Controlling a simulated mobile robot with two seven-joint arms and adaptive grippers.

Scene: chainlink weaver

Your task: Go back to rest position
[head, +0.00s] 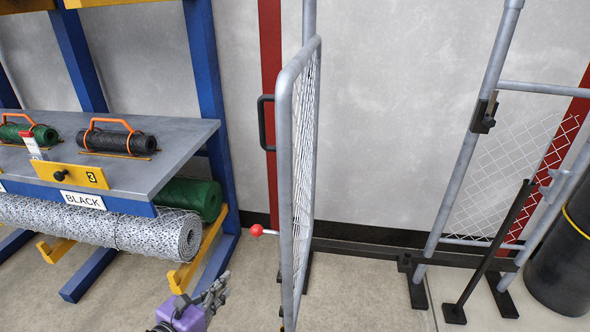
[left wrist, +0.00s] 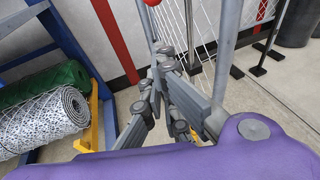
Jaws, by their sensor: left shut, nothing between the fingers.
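My left gripper (head: 214,293) shows at the bottom of the head view, left of the open grey gate (head: 287,180). It is shut and holds nothing. In the left wrist view its grey fingers (left wrist: 160,85) are together in front of the purple wrist body, with the gate's tubes just beyond them. I cannot tell whether they touch the gate. A red ball knob (head: 257,230) sticks out of the gate's left side, to the upper right of the gripper. My right gripper is in neither view.
At left stands a blue rack (head: 211,75) with a grey shelf (head: 185,128) bearing small mesh rolls. A big wire mesh roll (head: 110,226) and a green roll (head: 195,197) lie below. At right are a fence frame (head: 457,175) and a dark cylinder (head: 562,262). Bare floor (head: 370,300) lies between.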

